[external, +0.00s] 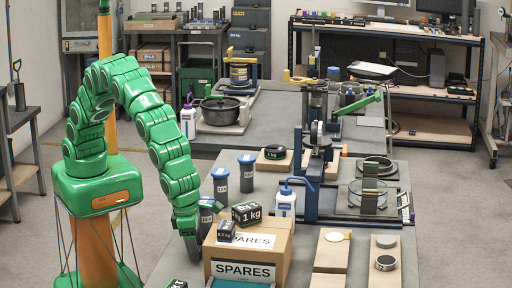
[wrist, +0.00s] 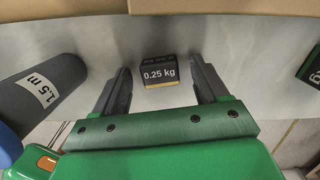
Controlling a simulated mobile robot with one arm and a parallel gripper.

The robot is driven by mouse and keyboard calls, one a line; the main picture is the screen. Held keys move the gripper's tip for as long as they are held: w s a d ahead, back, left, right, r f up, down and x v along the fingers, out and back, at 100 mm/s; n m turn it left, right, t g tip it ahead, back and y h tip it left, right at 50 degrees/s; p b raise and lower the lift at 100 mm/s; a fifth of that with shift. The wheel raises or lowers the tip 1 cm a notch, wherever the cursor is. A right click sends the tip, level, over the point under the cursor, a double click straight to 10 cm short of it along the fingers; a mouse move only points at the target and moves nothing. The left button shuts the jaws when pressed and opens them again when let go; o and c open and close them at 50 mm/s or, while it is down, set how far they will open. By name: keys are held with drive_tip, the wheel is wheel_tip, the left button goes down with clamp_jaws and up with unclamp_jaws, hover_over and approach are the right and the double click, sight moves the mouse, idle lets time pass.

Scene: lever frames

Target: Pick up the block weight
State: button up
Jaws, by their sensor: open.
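A small dark block weight marked 0.25 kg (wrist: 160,72) sits on the grey table top in the wrist view. My gripper (wrist: 160,65) is open, with one dark finger on each side of the block and a visible gap to each. In the external view my arm reaches down beside the cardboard SPARES box (external: 250,250), and its end is partly hidden by cylinders and the box. Other block weights, marked 1 kg (external: 247,213) and 0.5 kg (external: 226,231), rest on the box. A dark block (external: 177,284) shows at the bottom edge, its label unclear.
A grey cylinder marked 1.5 m (wrist: 42,88) lies close to my left finger in the wrist view. Part of another labelled block (wrist: 313,68) shows at the right edge. Blue-capped cylinders (external: 246,175) and a wash bottle (external: 286,203) stand near the box.

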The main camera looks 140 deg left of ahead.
drive_tip(key=c, duration=1.3)
wheel_tip(320, 180, up, 3)
drive_tip(key=shift+r, duration=0.2)
drive_tip(key=shift+s+d+r, duration=0.15)
drive_tip(key=shift+s+r, duration=1.45)
drive_tip(key=shift+s, duration=0.75)
drive_tip(key=shift+s+d+r, duration=0.2)
drive_tip(key=shift+s+r, duration=1.35)
drive_tip(key=shift+s, duration=0.75)
drive_tip(key=shift+s+d+r, duration=0.15)
drive_tip(key=shift+s+r, duration=1.45)
drive_tip(key=shift+s, duration=0.75)
